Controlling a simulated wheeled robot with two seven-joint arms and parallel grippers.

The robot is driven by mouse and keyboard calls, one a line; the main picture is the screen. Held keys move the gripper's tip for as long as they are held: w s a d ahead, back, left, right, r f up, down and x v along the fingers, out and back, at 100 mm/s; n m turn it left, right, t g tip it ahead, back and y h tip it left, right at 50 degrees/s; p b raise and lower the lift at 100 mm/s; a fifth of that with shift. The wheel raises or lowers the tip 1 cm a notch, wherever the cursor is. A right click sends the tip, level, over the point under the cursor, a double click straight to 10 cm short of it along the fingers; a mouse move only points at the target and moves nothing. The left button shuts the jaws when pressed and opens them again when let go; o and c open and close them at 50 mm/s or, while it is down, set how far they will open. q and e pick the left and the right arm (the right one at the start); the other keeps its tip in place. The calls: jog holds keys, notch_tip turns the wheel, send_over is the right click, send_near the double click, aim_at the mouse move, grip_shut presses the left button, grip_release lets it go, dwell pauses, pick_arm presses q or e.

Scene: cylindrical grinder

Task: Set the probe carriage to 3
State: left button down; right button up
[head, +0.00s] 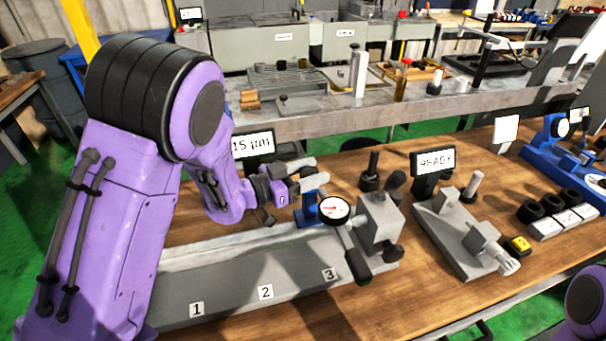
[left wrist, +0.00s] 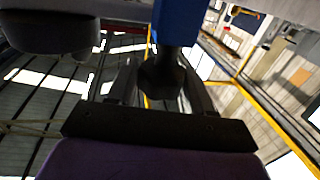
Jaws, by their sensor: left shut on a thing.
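The probe carriage (head: 311,213) is a blue block on the long grey bed, with a round white dial gauge (head: 335,210) at its right side. It stands towards the right end of the bed, behind the label 3 (head: 330,274). Labels 1 (head: 197,309) and 2 (head: 265,292) lie further left. My left gripper (head: 311,174) is at the top of the carriage. In the left wrist view my gripper's fingers are shut around a dark knob (left wrist: 158,80) under the blue carriage body (left wrist: 171,22). My right gripper is out of view.
A grey block with dark knobs (head: 380,222) stands just right of the gauge. A screen reading 15 µm (head: 253,145) is behind the bed. Further right are a READY screen (head: 434,162), a grey fixture (head: 455,235) and a blue device (head: 550,150).

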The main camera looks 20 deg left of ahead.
pick_arm(q)
jog(key=shift+w+d, duration=0.2)
jog(key=shift+a, duration=0.1)
jog(key=c, duration=0.5)
grip_release()
jog(key=shift+c, duration=0.2)
jog(key=b+v, duration=0.3)
jog(key=v, duration=0.7)
jog(key=shift+s, duration=0.25)
jog(key=shift+a, duration=0.15)
